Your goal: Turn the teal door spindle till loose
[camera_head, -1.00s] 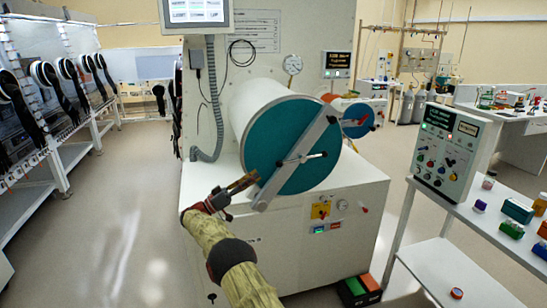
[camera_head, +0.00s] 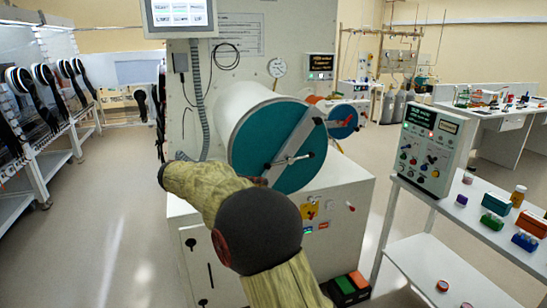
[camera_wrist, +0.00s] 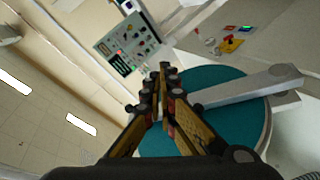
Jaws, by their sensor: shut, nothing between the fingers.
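The teal door (camera_head: 255,145) closes the end of a white cylinder, with a grey bar (camera_head: 306,136) slanting across it. The spindle (camera_head: 290,160), a thin handle with dark ends, sits at the middle of the bar. In the wrist view the teal door (camera_wrist: 222,128) and grey bar (camera_wrist: 265,85) lie to the right of and behind my gripper (camera_wrist: 166,72). My gripper is shut and empty, in front of the door. The spindle cannot be made out in the wrist view.
A smaller teal door (camera_head: 343,121) is at the right of the large one. A control box (camera_head: 430,148) stands on a white side table (camera_head: 410,182) with several small containers. Gloveboxes line the left side (camera_head: 40,100). Open floor (camera_head: 105,215) lies on the left.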

